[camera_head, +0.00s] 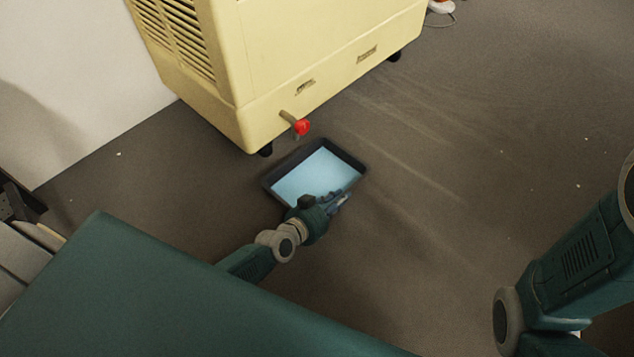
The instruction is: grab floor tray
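The floor tray (352,162) is a dark, shallow rectangular tray with a light blue inside. It sits on the grey floor in front of the cream machine. My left gripper (341,200) is at the tray's near edge, on the right side of its near corner, and covers part of it. Its fingers are small and partly hidden by my wrist, so I cannot tell whether they are open or shut, or touching the rim. My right arm shows at the right edge of the view, but its gripper is out of view.
A cream machine (310,50) on dark castors stands just behind the tray, with a red-handled valve (301,127) sticking out above the tray's far side. A white wall (70,80) is at the left. Open floor (470,150) lies to the right.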

